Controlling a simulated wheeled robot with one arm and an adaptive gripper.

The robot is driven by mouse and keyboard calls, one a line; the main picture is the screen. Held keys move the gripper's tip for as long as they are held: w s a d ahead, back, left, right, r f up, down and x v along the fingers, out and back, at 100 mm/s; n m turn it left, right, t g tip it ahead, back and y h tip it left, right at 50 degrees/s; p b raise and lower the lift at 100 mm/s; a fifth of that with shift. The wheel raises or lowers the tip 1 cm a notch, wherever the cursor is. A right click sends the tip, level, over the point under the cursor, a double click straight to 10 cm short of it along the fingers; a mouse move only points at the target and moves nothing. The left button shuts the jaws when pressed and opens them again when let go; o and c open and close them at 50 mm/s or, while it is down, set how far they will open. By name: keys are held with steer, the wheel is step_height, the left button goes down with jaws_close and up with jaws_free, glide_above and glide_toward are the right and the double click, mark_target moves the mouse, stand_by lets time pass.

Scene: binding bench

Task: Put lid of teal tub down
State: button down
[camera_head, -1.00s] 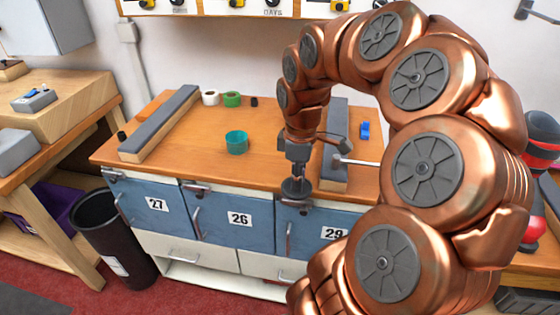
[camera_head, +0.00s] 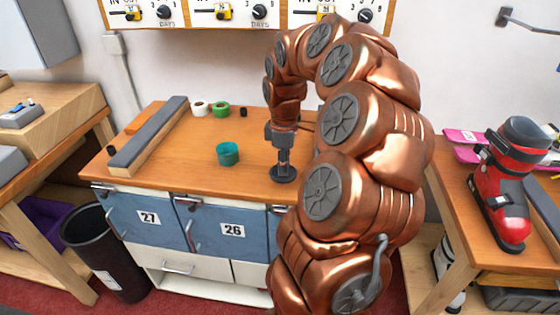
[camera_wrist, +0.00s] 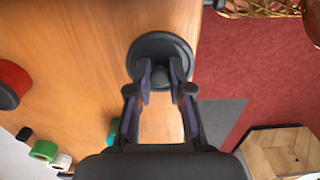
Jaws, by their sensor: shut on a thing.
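The lid is a dark grey disc (camera_head: 284,176) with a knob; it also shows in the wrist view (camera_wrist: 160,42). My gripper (camera_head: 284,160) points down, and in the wrist view its fingers (camera_wrist: 168,85) are shut on the lid's knob. The lid is level near the bench's front edge; I cannot tell whether it touches the wood. The teal tub (camera_head: 228,154) stands uncovered on the bench, left of the lid and apart from it. Only a sliver of teal (camera_wrist: 112,130) shows beside my finger in the wrist view.
The wooden bench top (camera_head: 180,170) is clear around the tub. A long grey-topped bar (camera_head: 150,135) lies at the left. White tape (camera_head: 200,108) and green tape (camera_head: 221,110) are at the back. My arm hides the bench's right part. A ski boot (camera_head: 508,185) stands on another table.

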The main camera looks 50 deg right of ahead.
steer(key=shift+w+d+f+p, duration=0.1)
steer(key=shift+w+d+p, duration=0.15)
steer(key=shift+w+d, duration=0.65)
steer(key=shift+w+d+f+p, duration=0.15)
steer(key=shift+w+d, duration=0.4)
steer(key=shift+w, duration=0.65)
steer(key=shift+f+p, duration=0.55)
steer(key=shift+f, duration=1.15)
steer(key=shift+f, duration=0.2)
steer(key=c, duration=1.1)
jaws_free()
steer(key=shift+o, duration=0.2)
step_height(320, 180, up, 12)
steer(key=b, duration=0.1)
steer(key=shift+r, duration=0.25)
